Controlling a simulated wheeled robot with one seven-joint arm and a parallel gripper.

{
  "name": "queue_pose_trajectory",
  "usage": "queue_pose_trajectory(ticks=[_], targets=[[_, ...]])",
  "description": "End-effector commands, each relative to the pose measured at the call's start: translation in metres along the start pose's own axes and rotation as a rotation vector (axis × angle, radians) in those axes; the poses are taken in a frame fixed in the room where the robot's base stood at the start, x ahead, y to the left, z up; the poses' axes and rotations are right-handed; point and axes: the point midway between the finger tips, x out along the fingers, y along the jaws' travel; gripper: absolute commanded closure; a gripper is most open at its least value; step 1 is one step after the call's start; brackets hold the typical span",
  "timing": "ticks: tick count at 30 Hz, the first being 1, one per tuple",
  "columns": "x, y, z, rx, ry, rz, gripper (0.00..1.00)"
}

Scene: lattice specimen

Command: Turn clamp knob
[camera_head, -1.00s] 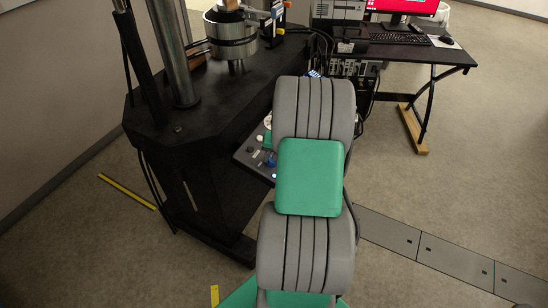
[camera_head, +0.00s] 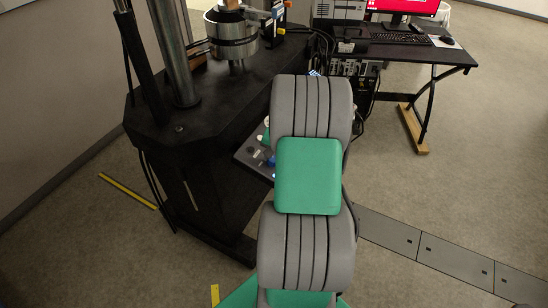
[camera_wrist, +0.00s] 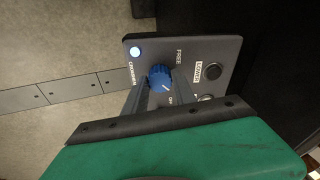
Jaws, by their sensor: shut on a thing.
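A blue knob (camera_wrist: 160,77) with a white pointer line stands on a dark control panel (camera_wrist: 186,50) in the wrist view. The line points toward the lower right of that picture. My gripper (camera_wrist: 161,84) has one finger on each side of the knob and is shut on it. Where the fingers touch is partly hidden. In the head view the knob (camera_head: 271,161) is a small blue spot on the panel (camera_head: 246,152) beside my arm; my gripper is hidden behind my arm there.
The panel also bears a lit white-blue button (camera_wrist: 135,52), a black button (camera_wrist: 212,71) and printed labels such as FREE and LOWER. A black testing frame (camera_head: 190,130) stands to the left. A desk (camera_head: 425,53) with a monitor is at the back right.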

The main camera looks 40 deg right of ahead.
Motion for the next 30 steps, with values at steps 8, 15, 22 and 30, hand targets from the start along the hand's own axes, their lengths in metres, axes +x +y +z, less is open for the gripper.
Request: queue_pose_trajectory(ticks=[8, 15, 22, 30], targets=[[-0.001, 0.0, -0.002, 0.0, 0.004, -0.001, 0.47], [-0.001, 0.0, -0.001, 0.0, 0.002, 0.0, 0.46], [-0.032, 0.0, -0.003, 0.0, 0.008, -0.002, 0.46], [-0.076, 0.001, -0.002, 0.001, 0.005, 0.0, 0.46]])
